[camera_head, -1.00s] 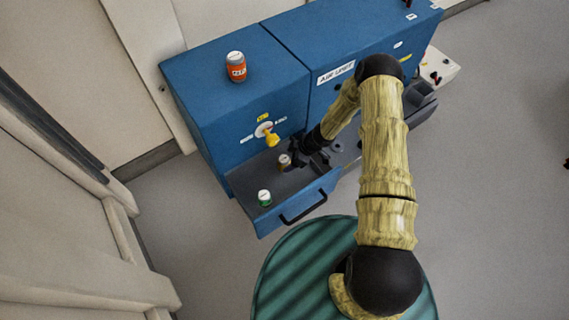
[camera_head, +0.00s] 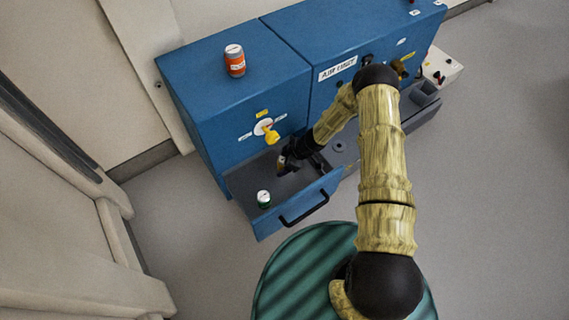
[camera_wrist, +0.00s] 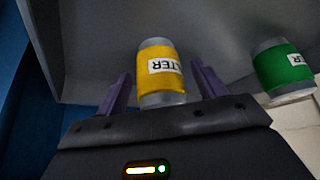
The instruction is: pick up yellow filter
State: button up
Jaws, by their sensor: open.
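The yellow filter (camera_wrist: 160,72), a canister with a yellow band, a white label and grey ends, stands between the two purple fingers of my gripper (camera_wrist: 165,82) in the wrist view. The jaws are open, with a finger on each side and visible gaps to the canister. In the head view my gripper (camera_head: 292,160) is low inside the open drawer (camera_head: 235,186) and hides most of the yellow filter.
A green filter (camera_wrist: 283,68) stands apart to the right in the wrist view; in the head view it is near the drawer's front left (camera_head: 263,199). An orange canister (camera_head: 235,61) stands on the blue cabinet (camera_head: 200,85). A yellow knob (camera_head: 271,135) juts out above the drawer.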

jog(key=c, duration=1.2)
jog(key=shift+o, duration=0.2)
jog(key=shift+r+p, duration=0.75)
jog(key=shift+p, duration=0.1)
jog(key=d+p, duration=0.1)
jog(key=d, duration=0.1)
jog(key=s+d+p, duration=0.1)
jog(key=d, duration=0.2)
jog(key=d+p, duration=0.1)
jog(key=d, duration=0.2)
jog(key=shift+s+p, duration=0.3)
jog(key=shift+p, duration=0.05)
notch_tip(320, 180, up, 14)
jog(key=p, duration=0.6)
jog(key=shift+f, duration=0.25)
